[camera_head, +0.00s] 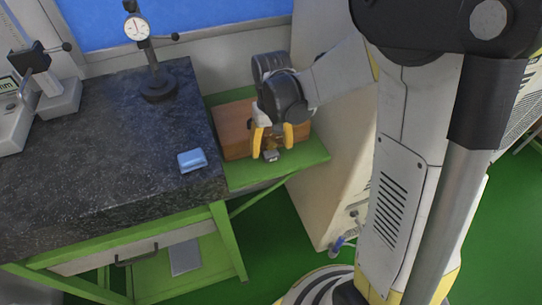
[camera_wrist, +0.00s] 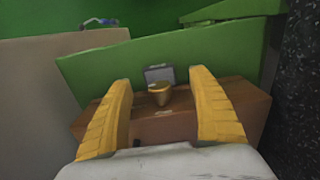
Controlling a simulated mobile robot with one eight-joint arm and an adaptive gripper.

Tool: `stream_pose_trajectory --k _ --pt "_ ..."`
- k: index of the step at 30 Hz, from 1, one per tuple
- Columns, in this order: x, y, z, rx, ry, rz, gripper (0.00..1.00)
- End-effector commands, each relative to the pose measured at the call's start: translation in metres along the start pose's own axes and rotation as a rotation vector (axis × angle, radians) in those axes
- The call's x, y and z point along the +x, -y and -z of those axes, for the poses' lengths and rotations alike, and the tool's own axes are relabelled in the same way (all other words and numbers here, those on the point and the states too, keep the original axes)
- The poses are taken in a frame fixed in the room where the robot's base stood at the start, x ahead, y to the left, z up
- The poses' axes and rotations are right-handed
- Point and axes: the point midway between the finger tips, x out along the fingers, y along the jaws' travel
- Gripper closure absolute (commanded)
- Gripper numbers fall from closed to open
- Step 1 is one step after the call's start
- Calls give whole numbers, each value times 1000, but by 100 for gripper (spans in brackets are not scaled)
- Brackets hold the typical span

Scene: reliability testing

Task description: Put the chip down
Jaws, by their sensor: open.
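My gripper (camera_head: 272,144) is over the brown wooden box at the right end of the bench, its two yellow fingers pointing down. In the wrist view the fingers (camera_wrist: 160,80) stand wide apart and touch nothing between them. A small grey square piece (camera_wrist: 158,74), likely the chip, is seen between the fingertips, just beyond the box's edge. It also shows in the head view (camera_head: 271,156) just below the fingers. A small gold-coloured round part (camera_wrist: 160,93) is in front of it and overlaps it. I cannot tell whether the two touch.
The brown box (camera_head: 235,133) stands on a green shelf (camera_head: 245,181) beside the dark stone bench top (camera_head: 95,150). A light blue object (camera_head: 192,160) lies near the bench's right edge. A dial gauge stand (camera_head: 158,88) is behind it. A beige cabinet (camera_head: 335,160) is close on the right.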

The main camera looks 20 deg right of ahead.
Motion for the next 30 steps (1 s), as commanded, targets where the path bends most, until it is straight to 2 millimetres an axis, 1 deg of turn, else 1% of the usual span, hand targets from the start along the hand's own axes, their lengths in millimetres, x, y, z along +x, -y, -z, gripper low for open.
stream_pose_trajectory --k 1,3,5,7,12,14,15,17,22,23,30 --pt "12 0 3 0 0 0 30" --pt "24 0 2 0 0 0 30" --pt "30 0 2 0 0 0 30" --pt "32 0 2 0 0 0 30" --pt "31 0 2 0 0 0 30" --pt "31 0 2 0 0 0 47" --pt "31 0 2 0 0 0 59" --pt "31 0 2 0 0 0 77" --pt "31 0 2 0 0 0 77" --pt "31 0 2 0 0 0 81" --pt "28 0 2 0 0 0 81"
